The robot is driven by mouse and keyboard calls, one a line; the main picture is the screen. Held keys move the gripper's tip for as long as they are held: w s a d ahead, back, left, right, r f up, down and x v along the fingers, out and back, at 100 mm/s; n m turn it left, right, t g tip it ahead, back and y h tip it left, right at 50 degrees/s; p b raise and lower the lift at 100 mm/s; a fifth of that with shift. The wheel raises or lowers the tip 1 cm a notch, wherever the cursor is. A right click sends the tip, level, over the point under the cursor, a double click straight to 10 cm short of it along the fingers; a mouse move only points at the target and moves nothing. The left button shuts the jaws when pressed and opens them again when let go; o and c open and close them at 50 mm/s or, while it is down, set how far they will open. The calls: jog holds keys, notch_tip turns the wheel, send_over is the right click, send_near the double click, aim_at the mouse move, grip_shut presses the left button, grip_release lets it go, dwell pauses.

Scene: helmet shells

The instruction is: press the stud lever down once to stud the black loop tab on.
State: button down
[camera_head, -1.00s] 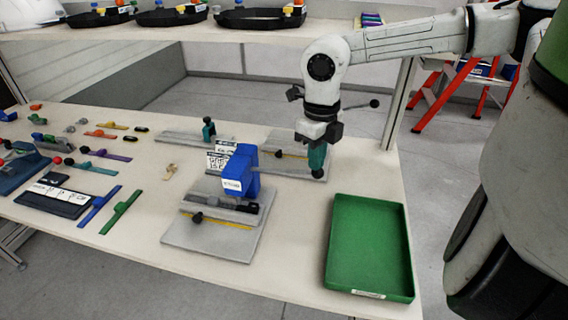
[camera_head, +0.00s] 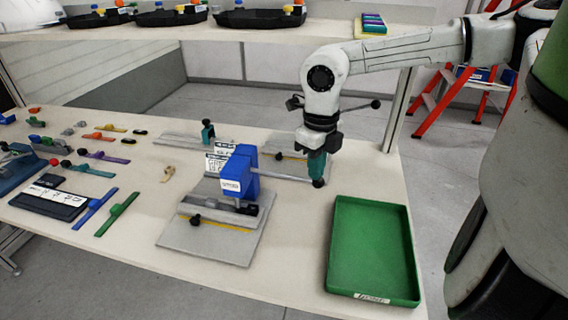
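My gripper (camera_head: 318,140) points down at the right back of the bench, behind and right of the blue press (camera_head: 241,172). A teal upright part (camera_head: 316,165) shows directly below it; I cannot tell whether the fingers grip, touch or only overlap it. A dark rod with a black ball knob (camera_head: 375,104) sticks out right beside my wrist; it may be the stud lever, but its root is hidden. The teal part stands at the right end of a grey base (camera_head: 290,155). I cannot make out the black loop tab for sure.
A green tray (camera_head: 372,250) lies at the front right. The blue press stands on a grey plate (camera_head: 205,243). Another grey fixture with a teal post (camera_head: 208,131) is at the back. Coloured strips and a dark labelled board (camera_head: 50,200) lie left. A shelf (camera_head: 190,32) hangs above.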

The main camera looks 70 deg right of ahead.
jog(key=shift+f+b, duration=0.8)
jog(key=shift+f, duration=0.25)
notch_tip(320, 180, up, 14)
jog(key=p, duration=0.8)
dwell(1.0)
jog(key=shift+r, duration=0.1)
dwell(0.4)
